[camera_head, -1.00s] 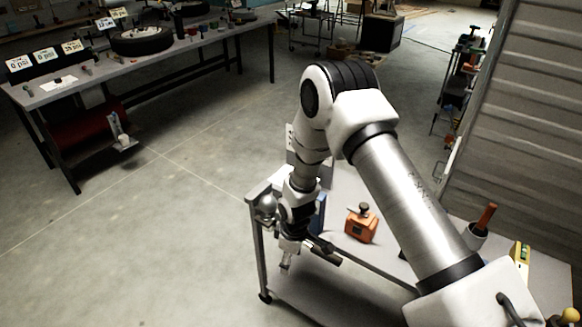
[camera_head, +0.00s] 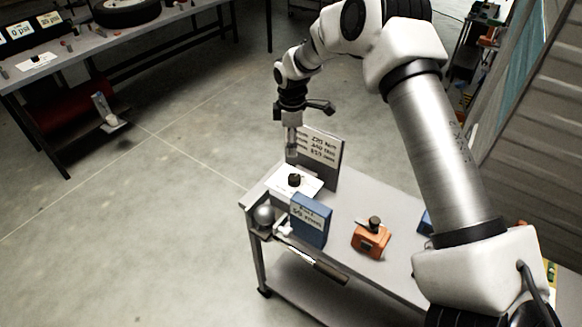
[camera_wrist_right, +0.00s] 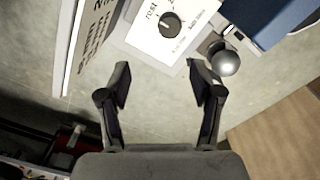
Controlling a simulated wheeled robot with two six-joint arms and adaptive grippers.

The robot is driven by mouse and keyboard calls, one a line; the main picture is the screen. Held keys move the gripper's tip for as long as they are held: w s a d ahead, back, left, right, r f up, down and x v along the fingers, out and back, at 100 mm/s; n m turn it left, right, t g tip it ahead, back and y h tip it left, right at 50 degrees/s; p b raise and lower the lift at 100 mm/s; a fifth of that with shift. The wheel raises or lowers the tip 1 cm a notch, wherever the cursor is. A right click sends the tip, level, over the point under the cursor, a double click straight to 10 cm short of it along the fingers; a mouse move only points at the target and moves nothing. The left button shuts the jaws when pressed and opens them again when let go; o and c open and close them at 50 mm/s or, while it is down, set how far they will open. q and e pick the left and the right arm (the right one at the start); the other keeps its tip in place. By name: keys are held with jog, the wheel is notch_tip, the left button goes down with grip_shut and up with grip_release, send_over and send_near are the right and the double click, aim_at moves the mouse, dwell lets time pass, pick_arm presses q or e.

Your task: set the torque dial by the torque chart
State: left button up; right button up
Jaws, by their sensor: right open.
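The torque dial is a black knob (camera_head: 294,180) on a white plate (camera_head: 312,187) at the cart's left end. It also shows in the right wrist view (camera_wrist_right: 169,25), ahead of the fingers. The torque chart (camera_head: 322,148) is an upright board with several printed lines behind the dial; in the right wrist view its face (camera_wrist_right: 92,40) is at the upper left, cut off. A blue box (camera_head: 310,222) with a printed label stands in front of the dial. My right gripper (camera_wrist_right: 158,75) is open and empty, above and apart from the dial. My left gripper is not in view.
A round metal ball (camera_head: 264,214) sits at the cart's left edge, close to the dial. An orange box with a dark knob (camera_head: 371,240) stands further right on the cart (camera_head: 345,205). A workbench (camera_head: 90,42) is at the upper left. Open floor lies between.

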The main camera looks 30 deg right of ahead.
aim_at(294, 178)
jog(key=s+f+b, duration=0.1)
jog(key=f+b, duration=0.1)
jog(key=s+f+b, duration=0.2)
jog(key=b, duration=0.1)
jog(key=shift+a, duration=0.4)
jog(key=shift+w+d+f, duration=0.2)
jog(key=shift+w+f, duration=0.6)
jog(key=shift+f, duration=0.05)
notch_tip(294, 178, down, 6)
jog(key=shift+s+f+p, duration=0.1)
jog(key=shift+p, duration=0.8)
jog(key=shift+w+d+f, duration=0.1)
jog(key=shift+w+f, duration=0.1)
jog(key=shift+f, duration=0.1)
jog(key=shift+s+r, duration=0.1)
jog(key=shift+r, duration=0.05)
jog(key=c, duration=1.1)
